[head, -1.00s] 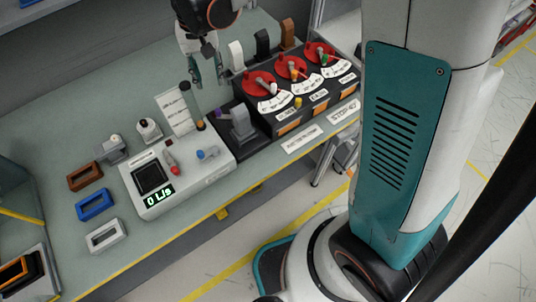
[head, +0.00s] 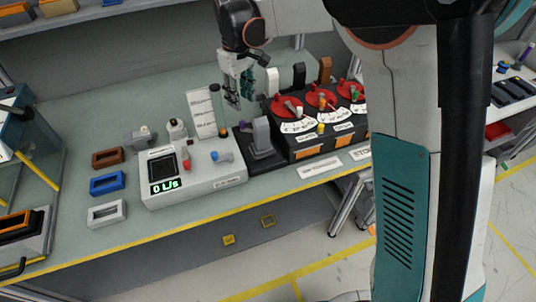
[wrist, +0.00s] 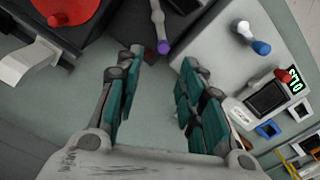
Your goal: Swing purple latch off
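The purple latch (head: 243,126) is a small purple-tipped lever on the dark base of the grey upright block (head: 262,136). In the wrist view its purple tip (wrist: 163,47) ends a grey lever at the top centre, just beyond my fingertips. My gripper (head: 238,98) hangs over the bench, behind and slightly left of the block. In the wrist view my gripper (wrist: 158,80) has its two teal-padded fingers spread apart, with only bare bench between them. No contact with the latch shows.
A white console (head: 195,180) with a display, red switch and blue knob stands left of the block. Black units with red dials (head: 322,100) stand to the right. A white label board (head: 201,113) stands behind the console. Brown, blue and white frames lie on the left bench.

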